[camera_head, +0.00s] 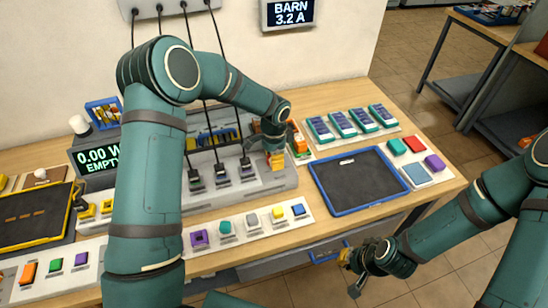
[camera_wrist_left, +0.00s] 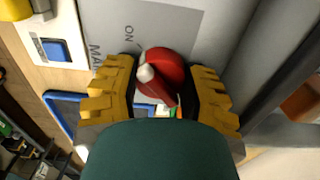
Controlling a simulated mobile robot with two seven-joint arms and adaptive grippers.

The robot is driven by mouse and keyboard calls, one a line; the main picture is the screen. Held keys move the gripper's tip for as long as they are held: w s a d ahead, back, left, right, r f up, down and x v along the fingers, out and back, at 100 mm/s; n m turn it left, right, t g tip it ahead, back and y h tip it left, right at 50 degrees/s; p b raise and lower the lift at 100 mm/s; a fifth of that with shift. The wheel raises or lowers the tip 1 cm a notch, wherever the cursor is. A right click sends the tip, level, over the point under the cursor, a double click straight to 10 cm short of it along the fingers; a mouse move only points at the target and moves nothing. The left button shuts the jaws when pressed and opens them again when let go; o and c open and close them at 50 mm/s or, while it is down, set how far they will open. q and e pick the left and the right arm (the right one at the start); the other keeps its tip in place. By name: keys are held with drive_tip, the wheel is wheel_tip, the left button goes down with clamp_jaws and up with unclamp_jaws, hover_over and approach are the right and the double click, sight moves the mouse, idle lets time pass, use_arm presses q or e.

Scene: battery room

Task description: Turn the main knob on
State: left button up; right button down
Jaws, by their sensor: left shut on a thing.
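The main knob (camera_wrist_left: 165,72) is red with a white-tipped handle, on a grey panel in the left wrist view. The white tip points left, on the side of the printed word ON; part of the knob is hidden by my gripper. My left gripper (camera_wrist_left: 163,100) has its yellow fingers on either side of the knob and is shut on it. In the head view my left gripper (camera_head: 276,160) is at the right end of the grey console (camera_head: 283,184), and the knob is hidden there. My right gripper (camera_head: 350,272) is open and empty, in front of the table's edge.
A blue-rimmed black tray (camera_head: 357,180) lies right of the console. A row of coloured blocks (camera_head: 250,226) lies in front of it. A display (camera_head: 103,158) at left reads 0.00 W EMPTY. Black cables hang down to the console.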

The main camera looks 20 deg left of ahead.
use_arm(q)
drive_tip(key=shift+s+f, duration=0.1)
drive_tip(key=o, duration=1.3)
drive_tip(key=shift+c, duration=0.2)
